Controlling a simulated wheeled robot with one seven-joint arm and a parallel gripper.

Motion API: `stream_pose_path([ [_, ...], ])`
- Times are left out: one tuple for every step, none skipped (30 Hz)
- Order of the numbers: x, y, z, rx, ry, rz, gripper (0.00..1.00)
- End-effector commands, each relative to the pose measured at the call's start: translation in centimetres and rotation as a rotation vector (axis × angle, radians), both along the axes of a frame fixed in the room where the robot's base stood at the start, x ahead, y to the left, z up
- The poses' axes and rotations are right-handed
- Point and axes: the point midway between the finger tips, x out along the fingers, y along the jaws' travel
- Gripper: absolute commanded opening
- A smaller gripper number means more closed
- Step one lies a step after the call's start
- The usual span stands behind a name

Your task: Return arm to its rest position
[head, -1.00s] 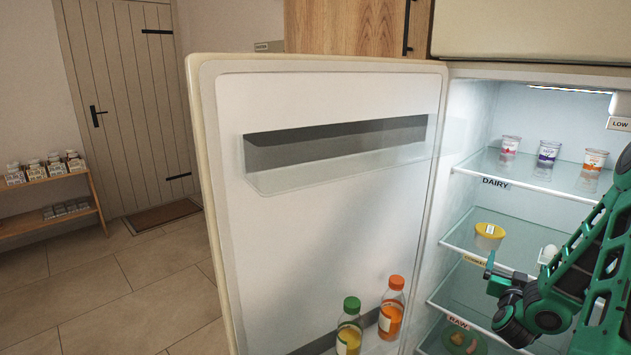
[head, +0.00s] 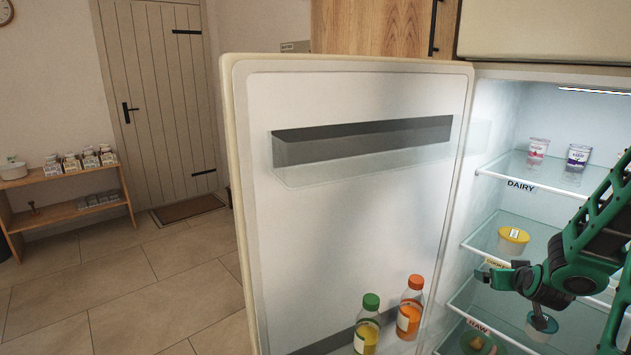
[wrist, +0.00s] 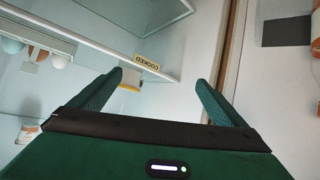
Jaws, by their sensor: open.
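My gripper (wrist: 160,78) is open and empty in the wrist view, its two green fingers spread apart with nothing between them. In the head view my green arm reaches in from the right edge. My gripper (head: 492,277) is in front of the open fridge, near the front edge of the "COOKED" shelf (head: 535,232). From the head view I cannot tell its exact distance from the shelf edge.
The open fridge door (head: 345,205) stands left of my arm, with two bottles (head: 367,325) in its lower rack. A yellow-lidded tub (head: 512,240) is on the "COOKED" shelf. Yogurt cups (head: 537,150) stand on the "DAIRY" shelf. Open floor (head: 150,275) lies left of the door.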

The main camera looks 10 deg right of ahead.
Motion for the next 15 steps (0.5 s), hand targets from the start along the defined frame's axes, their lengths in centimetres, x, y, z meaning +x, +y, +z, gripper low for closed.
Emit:
stream_pose_path([
  [-0.6, 1.1, 0.7, 0.009, 0.046, 0.014, 0.96],
  [-1.2, 1.5, 0.8, 0.022, 0.078, 0.015, 0.96],
  [-2.0, 2.2, 1.1, 0.037, 0.119, 0.017, 0.96],
  [-2.8, 2.7, 1.2, 0.05, 0.15, 0.016, 0.96],
  [-3.5, 3.1, 1.4, 0.062, 0.181, 0.014, 0.96],
  [-4.5, 3.8, 1.7, 0.079, 0.221, 0.01, 0.96],
  [-5.4, 4.3, 1.9, 0.094, 0.251, 0.005, 0.96],
  [-6.3, 4.7, 2.2, 0.106, 0.28, -0.001, 0.96],
  [-7.5, 5.3, 2.5, 0.126, 0.318, -0.011, 0.96],
  [-8.5, 5.8, 2.8, 0.142, 0.347, -0.018, 0.96],
  [-9.5, 6.3, 3.1, 0.157, 0.373, -0.027, 0.96],
  [-10.9, 6.9, 3.4, 0.179, 0.41, -0.04, 0.96],
  [-11.9, 7.4, 3.8, 0.196, 0.437, -0.049, 0.96],
  [-13.0, 7.9, 4.1, 0.214, 0.462, -0.06, 0.96],
  [-14.5, 8.6, 4.5, 0.239, 0.498, -0.076, 0.96],
])
